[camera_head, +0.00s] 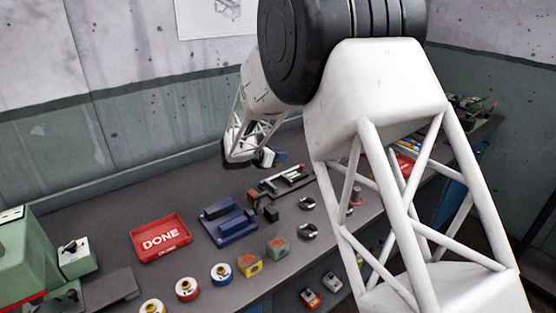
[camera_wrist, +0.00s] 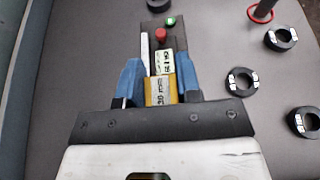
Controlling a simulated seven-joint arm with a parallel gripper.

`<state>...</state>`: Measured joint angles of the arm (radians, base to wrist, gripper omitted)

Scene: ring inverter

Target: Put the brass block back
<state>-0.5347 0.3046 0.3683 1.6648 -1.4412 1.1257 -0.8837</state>
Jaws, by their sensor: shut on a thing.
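The brass block (camera_wrist: 175,92), yellow-gold with a pale label, is between the two blue fingers of my gripper (camera_wrist: 159,72) in the wrist view. The fingers are shut on it. A dark holder (camera_wrist: 178,35) lies straight ahead of the fingers, with a pale labelled block (camera_wrist: 165,62), a red knob (camera_wrist: 161,35) and a green knob (camera_wrist: 171,21). I cannot tell whether the brass block touches the pale one. In the head view my gripper (camera_head: 272,158) is above the back of the bench, and the brass block cannot be made out there.
A red DONE tray (camera_head: 161,256) and a blue fixture (camera_head: 228,222) stand left of the dark rail fixture (camera_head: 283,182). Several dark rings, such as one in the wrist view (camera_wrist: 240,81), lie to the right. Yellow (camera_head: 249,265) and green (camera_head: 277,249) blocks stand in front.

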